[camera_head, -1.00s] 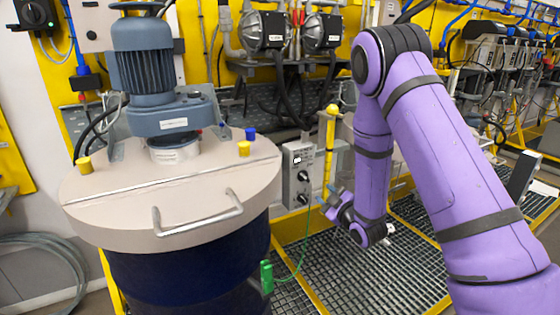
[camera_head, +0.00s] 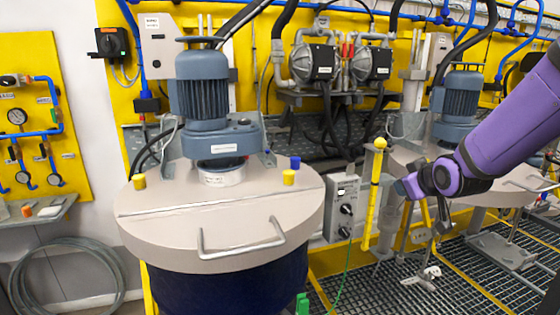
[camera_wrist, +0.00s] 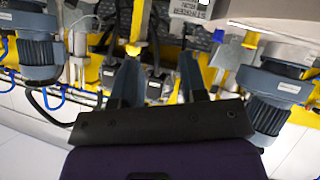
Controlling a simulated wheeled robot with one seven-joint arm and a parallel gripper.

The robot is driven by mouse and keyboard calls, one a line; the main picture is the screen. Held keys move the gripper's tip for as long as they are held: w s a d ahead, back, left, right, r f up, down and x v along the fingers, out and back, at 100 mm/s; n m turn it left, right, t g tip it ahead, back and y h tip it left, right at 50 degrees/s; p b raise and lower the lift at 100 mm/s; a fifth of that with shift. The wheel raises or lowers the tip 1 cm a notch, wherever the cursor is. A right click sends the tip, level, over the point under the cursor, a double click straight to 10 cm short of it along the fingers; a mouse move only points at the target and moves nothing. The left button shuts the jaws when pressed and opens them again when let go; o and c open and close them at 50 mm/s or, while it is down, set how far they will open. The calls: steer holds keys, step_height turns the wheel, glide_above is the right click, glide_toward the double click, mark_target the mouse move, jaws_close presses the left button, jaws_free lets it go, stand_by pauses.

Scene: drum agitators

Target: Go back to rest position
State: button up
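My purple arm enters the head view from the right, bent at the wrist. My gripper (camera_head: 422,222) hangs below the wrist, over the floor grating right of the yellow post. In the wrist view my gripper (camera_wrist: 157,75) shows two dark fingers set well apart, with only background between them. It holds nothing that I can see. The front drum (camera_head: 225,285) stands left of my arm with its beige lid (camera_head: 160,225) on and a blue-grey agitator motor (camera_head: 203,95) upright on top. My gripper is apart from this drum.
A grey control box (camera_head: 342,207) and a yellow post (camera_head: 375,195) stand between drum and gripper. A second agitator motor (camera_head: 457,105) is behind my arm. Pumps (camera_head: 313,62) line the back wall. Floor grating (camera_head: 400,285) lies open at front right.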

steer(key=s+r+m+g, duration=0.2)
steer(key=s+r+g, duration=0.1)
steer(key=s, duration=1.2)
steer(key=s+r+m+g, duration=0.3)
steer(key=s+r, duration=0.2)
steer(key=s, duration=1)
steer(key=shift+a+r+g, duration=0.2)
steer(key=shift+g, duration=0.1)
